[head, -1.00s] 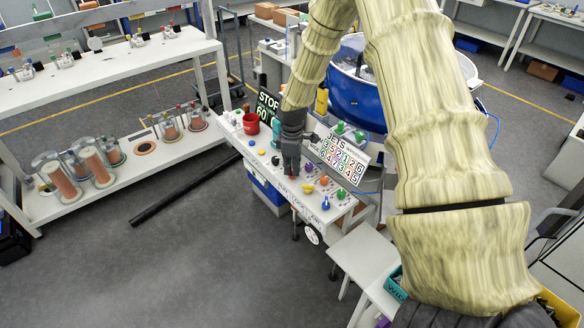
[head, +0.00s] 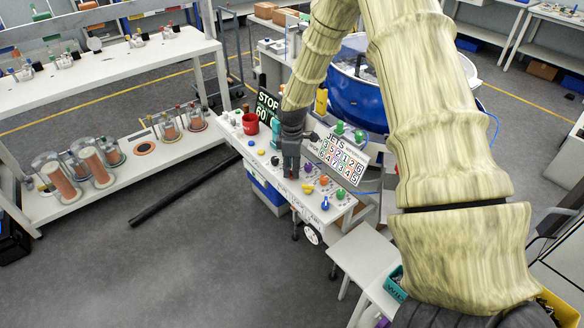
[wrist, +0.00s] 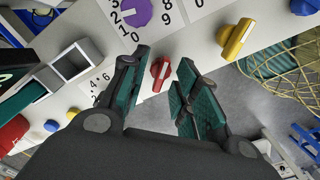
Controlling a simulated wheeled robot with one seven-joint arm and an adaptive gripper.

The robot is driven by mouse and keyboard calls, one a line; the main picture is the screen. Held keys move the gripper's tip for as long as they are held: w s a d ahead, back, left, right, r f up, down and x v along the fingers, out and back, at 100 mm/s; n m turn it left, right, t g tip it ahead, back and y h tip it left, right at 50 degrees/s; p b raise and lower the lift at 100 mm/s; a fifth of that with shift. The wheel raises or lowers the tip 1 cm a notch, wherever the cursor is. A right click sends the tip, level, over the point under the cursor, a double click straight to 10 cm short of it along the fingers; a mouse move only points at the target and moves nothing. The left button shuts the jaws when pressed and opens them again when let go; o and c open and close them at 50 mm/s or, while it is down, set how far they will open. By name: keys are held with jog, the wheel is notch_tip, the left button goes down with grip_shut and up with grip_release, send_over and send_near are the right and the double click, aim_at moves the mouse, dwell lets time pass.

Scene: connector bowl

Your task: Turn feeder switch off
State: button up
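My gripper (head: 291,168) is over the front edge of a white control panel (head: 262,172). In the wrist view my gripper (wrist: 164,70) is open, with a red switch (wrist: 160,74) between its teal-padded fingers. I see a gap on both sides of the switch, so it does not look gripped. A yellow switch (wrist: 236,40) is to the right, and it also shows in the head view (head: 307,188). A purple dial (wrist: 132,10) is at the top. I cannot read which switch is labelled feeder. The gripper hides the red switch in the head view.
Blue (head: 325,203) and green (head: 340,194) knobs are on the right. A blue bowl (head: 355,105) is behind. Floor in front is clear.

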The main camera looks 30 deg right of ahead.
notch_tip(320, 180, up, 12)
dwell(0.8)
dwell(0.4)
jog(key=s+a+f+m+b, duration=0.1)
jog(key=s+a+f, duration=0.35)
jog(key=f, duration=0.35)
jog(key=s+a+f+m, duration=0.2)
jog(key=s+a+f, duration=0.25)
jog(key=f, duration=0.35)
jog(key=s+a+f+m+b, duration=0.1)
jog(key=s+a+f, duration=0.35)
jog(key=f, duration=0.25)
jog(key=s+a+f+m, duration=0.2)
jog(key=s+f, duration=0.2)
jog(key=s, duration=0.4)
jog(key=s+a+f+m, duration=0.2)
jog(key=s+a+f, duration=0.1)
jog(key=s, duration=0.6)
jog(key=s+a+f+m+b, duration=0.1)
jog(key=s+f, duration=0.3)
jog(key=s, duration=0.5)
jog(key=shift+s+a+f+m, duration=0.15)
jog(key=shift+a+f+m, duration=0.15)
jog(key=shift+a+m, duration=0.45)
